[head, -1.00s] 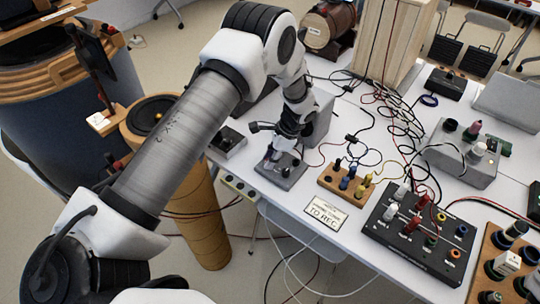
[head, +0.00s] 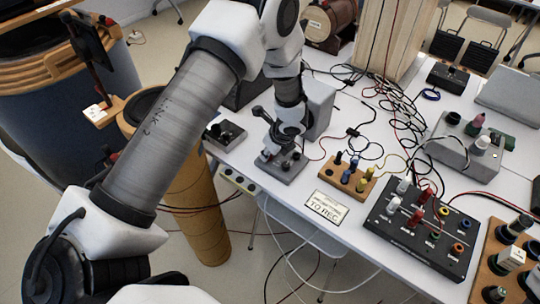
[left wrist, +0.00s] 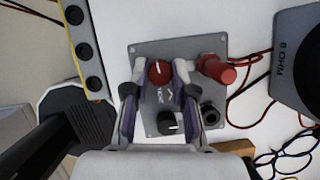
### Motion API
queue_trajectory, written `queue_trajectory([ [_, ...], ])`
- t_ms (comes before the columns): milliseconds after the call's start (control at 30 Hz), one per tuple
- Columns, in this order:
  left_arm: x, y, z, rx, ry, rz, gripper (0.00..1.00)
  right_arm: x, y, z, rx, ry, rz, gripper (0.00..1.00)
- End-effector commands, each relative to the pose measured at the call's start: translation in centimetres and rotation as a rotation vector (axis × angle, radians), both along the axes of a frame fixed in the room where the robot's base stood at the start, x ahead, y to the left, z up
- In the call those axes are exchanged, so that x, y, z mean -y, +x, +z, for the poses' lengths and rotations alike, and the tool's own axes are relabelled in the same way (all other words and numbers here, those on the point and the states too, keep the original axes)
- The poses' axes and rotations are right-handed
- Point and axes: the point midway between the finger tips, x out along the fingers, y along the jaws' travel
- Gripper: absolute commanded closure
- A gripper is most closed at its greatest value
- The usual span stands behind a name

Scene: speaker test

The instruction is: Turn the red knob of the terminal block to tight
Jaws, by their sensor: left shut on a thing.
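The terminal block is a grey plate (left wrist: 196,53) seen from above in the left wrist view. Its red knob (left wrist: 159,73) with a white mark sits between the fingertips of my left gripper (left wrist: 160,80), which is shut on it. A red post (left wrist: 217,69), a black knob (left wrist: 171,123) and a black post (left wrist: 211,114) are on the same plate. In the head view the block (head: 279,172) stands near the table's front edge, with my left gripper (head: 286,147) over it, partly hiding it. My right gripper is not in view.
A wooden block with coloured posts (head: 341,183), a sign (head: 327,208) and a black panel (head: 392,229) stand to the right. A small black-topped box (head: 225,135) stands left. A dark speaker (left wrist: 299,62) and cables lie close right of the block.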

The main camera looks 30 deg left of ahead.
Motion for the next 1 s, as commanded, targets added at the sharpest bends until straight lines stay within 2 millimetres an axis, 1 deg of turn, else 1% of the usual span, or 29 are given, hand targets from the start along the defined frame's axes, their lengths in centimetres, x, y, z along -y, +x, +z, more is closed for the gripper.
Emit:
queue_trajectory([
  [33,0.0,-0.2,-0.6,-0.003,-0.001,-0.033,1.0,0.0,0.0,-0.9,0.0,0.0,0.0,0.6],
  [300,0.0,-0.2,-0.4,-0.002,-0.001,-0.18,1.0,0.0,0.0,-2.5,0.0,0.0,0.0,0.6],
  [500,0.0,-0.2,-0.2,-0.003,0.0,-0.227,1.0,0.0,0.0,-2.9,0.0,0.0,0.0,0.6],
  [933,-0.1,-0.2,-0.1,-0.002,-0.001,-0.236,1.0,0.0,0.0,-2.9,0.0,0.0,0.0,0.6],
  [967,-0.1,-0.2,-0.1,-0.001,0.0,-0.236,0.68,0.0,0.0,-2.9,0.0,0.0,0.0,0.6],
  [1000,-0.1,-0.2,-0.1,-0.001,0.0,-0.236,0.53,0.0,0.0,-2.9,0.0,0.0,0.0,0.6],
])
